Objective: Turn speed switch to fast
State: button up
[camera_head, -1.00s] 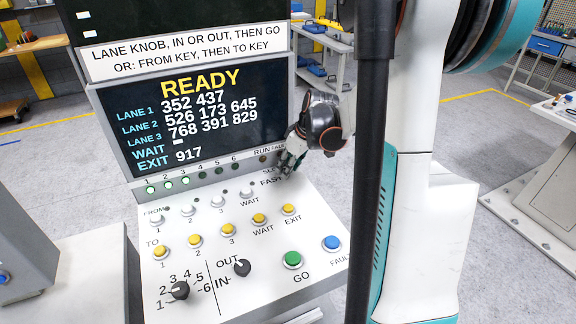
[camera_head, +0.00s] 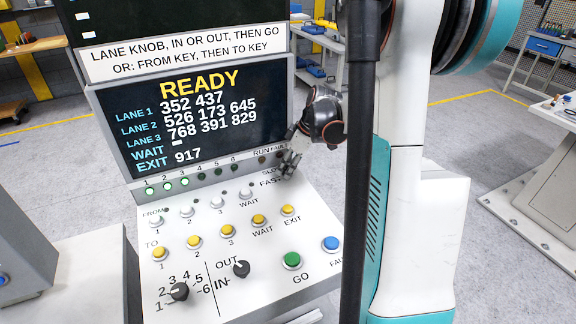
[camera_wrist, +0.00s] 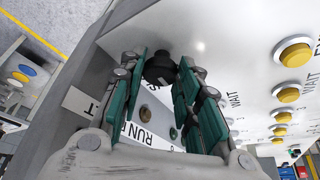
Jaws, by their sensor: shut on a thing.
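The speed switch is a black round knob (camera_wrist: 160,67) on the white sloped panel, seen in the wrist view between the fingertips. My gripper (camera_wrist: 162,72) has its green-padded fingers closed on the knob's sides. In the head view my gripper (camera_head: 289,164) is at the panel's upper right, by the SLOW and FAST labels, and it hides the knob there. Which label the knob points to cannot be told.
The screen (camera_head: 190,125) reads READY. White and yellow buttons, a green GO button (camera_head: 292,260), a blue fault button (camera_head: 331,243), a lane knob (camera_head: 179,291) and an IN/OUT knob (camera_head: 241,268) share the panel.

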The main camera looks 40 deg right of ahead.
jog(key=o, duration=1.1)
jog(key=shift+c, duration=0.2)
jog(key=v, duration=1.2)
jog(key=shift+d, duration=0.1)
